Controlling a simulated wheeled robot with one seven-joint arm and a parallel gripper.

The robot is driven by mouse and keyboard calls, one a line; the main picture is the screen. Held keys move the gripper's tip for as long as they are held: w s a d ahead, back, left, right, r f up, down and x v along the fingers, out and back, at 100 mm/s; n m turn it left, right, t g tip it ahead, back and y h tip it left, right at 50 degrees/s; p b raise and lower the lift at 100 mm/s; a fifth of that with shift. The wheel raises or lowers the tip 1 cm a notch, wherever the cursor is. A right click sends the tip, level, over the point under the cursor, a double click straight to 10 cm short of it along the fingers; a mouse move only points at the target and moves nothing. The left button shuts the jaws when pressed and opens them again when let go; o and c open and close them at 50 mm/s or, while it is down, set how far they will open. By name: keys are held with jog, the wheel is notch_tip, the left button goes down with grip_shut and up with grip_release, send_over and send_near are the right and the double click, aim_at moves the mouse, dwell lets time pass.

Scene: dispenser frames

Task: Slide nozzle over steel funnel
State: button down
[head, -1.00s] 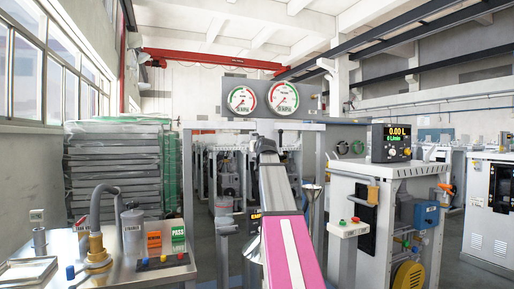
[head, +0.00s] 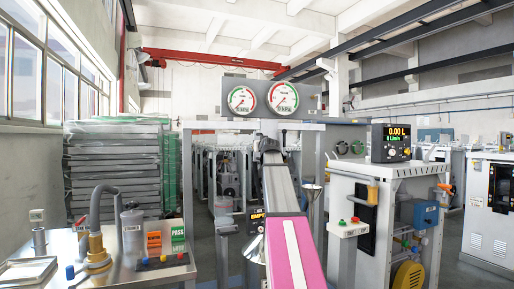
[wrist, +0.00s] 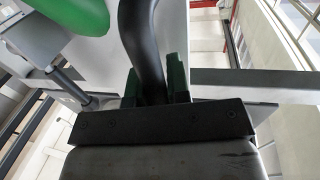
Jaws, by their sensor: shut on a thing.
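My gripper (wrist: 154,84) is shut on a black curved nozzle (wrist: 145,38) in the wrist view. The nozzle tube rises between the two dark green fingers; its tip is not clear to see. In the head view my arm stretches forward through the middle, and its far end hides most of the gripper and the nozzle. A steel funnel (head: 312,188) shows just right of my arm. A second steel cone (head: 256,246) shows at the left side of my arm, partly hidden behind it. I cannot tell how far the nozzle is from either.
Two round gauges (head: 262,98) sit on a panel above the frame. A meter display (head: 391,142) reading 0.00 L stands on a cabinet at right. A steel bench (head: 150,274) with a brass-based hose fitting (head: 97,246) is at left. An EMPTY label (head: 257,216) is beside my arm.

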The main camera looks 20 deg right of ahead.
jog(key=d, duration=2.2)
jog(key=shift+w, duration=0.4)
jog(key=shift+d, duration=0.1)
jog(key=c, duration=1.1)
grip_release()
jog(key=shift+d, duration=0.15)
jog(key=s+a, duration=0.2)
jog(key=s, duration=0.8)
jog(key=shift+s, duration=0.35)
